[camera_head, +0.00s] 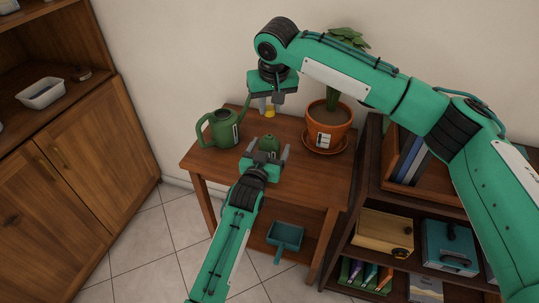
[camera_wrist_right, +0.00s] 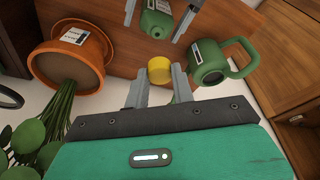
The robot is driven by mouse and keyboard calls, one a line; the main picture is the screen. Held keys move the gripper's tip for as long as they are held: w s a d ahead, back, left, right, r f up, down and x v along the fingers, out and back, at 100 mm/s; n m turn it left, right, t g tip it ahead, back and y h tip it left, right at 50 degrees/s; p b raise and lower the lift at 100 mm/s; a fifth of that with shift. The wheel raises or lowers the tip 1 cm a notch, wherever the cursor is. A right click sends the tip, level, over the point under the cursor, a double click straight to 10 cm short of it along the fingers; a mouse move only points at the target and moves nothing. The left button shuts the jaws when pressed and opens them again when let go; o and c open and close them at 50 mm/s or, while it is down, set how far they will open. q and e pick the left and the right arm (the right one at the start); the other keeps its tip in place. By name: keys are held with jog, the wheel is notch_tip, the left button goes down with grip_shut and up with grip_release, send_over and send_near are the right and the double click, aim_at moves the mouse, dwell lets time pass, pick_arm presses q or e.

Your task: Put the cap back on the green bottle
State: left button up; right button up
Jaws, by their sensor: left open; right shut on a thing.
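The green bottle (camera_head: 269,143) stands on the small wooden table, and its capless top shows in the right wrist view (camera_wrist_right: 157,22). My left gripper (camera_head: 267,157) is open, with one finger on either side of the bottle; whether they touch it I cannot tell. Its fingers also show at the top of the right wrist view. My right gripper (camera_head: 267,106) is shut on the yellow cap (camera_wrist_right: 159,69), which also shows in the head view (camera_head: 270,113). The cap is held above the table, apart from the bottle and behind it in the head view.
A green watering can (camera_head: 221,129) stands left of the bottle. A potted plant in a terracotta pot (camera_head: 328,124) stands on the right on a saucer (camera_head: 343,146). A teal dustpan (camera_head: 285,236) lies on the lower shelf. A bookshelf (camera_head: 366,211) is at the right.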

aim_at(270, 116)
pick_arm(q)
jog(key=c, duration=1.5)
pick_arm(e)
jog(key=shift+f, duration=2.45)
jog(key=shift+f, duration=0.1)
jog(key=shift+f, duration=0.8)
jog(key=shift+f, duration=0.55)
